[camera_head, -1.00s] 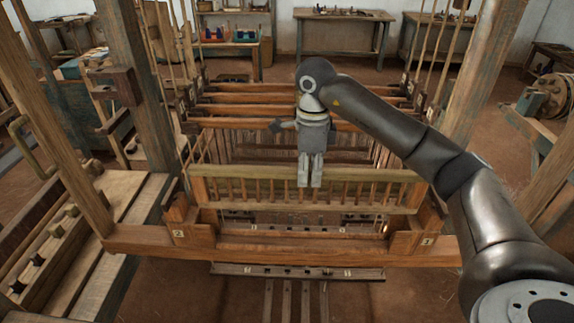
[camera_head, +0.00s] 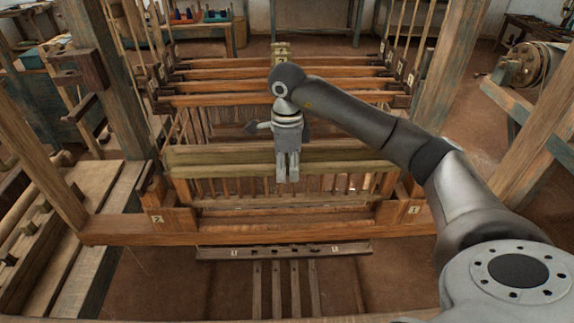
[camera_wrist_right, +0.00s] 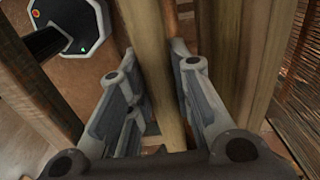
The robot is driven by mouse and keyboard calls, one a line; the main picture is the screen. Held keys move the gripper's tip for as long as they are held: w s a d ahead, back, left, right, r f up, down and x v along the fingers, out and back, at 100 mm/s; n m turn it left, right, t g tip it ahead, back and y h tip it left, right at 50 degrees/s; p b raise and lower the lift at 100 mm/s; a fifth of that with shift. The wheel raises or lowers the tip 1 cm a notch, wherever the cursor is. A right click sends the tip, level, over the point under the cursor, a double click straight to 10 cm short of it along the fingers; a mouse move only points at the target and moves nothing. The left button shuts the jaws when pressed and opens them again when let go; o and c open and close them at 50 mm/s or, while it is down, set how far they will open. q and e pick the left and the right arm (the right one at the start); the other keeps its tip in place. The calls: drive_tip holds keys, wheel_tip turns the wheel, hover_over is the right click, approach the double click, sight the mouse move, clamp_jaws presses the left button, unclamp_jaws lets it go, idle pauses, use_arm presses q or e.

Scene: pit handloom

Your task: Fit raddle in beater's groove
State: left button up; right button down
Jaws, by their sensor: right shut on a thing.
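The raddle looks to be the long pale greenish wooden bar with a row of pegs below it (camera_head: 225,170). It lies across the loom, roughly level. My right gripper (camera_head: 288,180) comes down from above and is shut on it near its middle. In the right wrist view a wooden bar (camera_wrist_right: 146,50) runs between the two fingers (camera_wrist_right: 165,105). A second, wider wooden piece (camera_wrist_right: 242,60) stands beside it on the right. I cannot tell the beater and its groove clearly from the wood below and beside the bar. My left gripper is not in view.
The loom's front beam (camera_head: 290,234) crosses below, with blocks marked 2 (camera_head: 158,217) and 1 (camera_head: 413,210) at its ends. Upright posts (camera_head: 455,80) stand on both sides. Several cross bars (camera_head: 270,88) lie behind. A slatted treadle frame (camera_head: 285,251) is lower down.

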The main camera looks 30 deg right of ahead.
sight(287, 196)
drive_tip(key=shift+f+b, duration=0.65)
drive_tip(key=shift+f, duration=0.65)
drive_tip(key=shift+f+b, duration=1.35)
drive_tip(key=shift+f, duration=0.9)
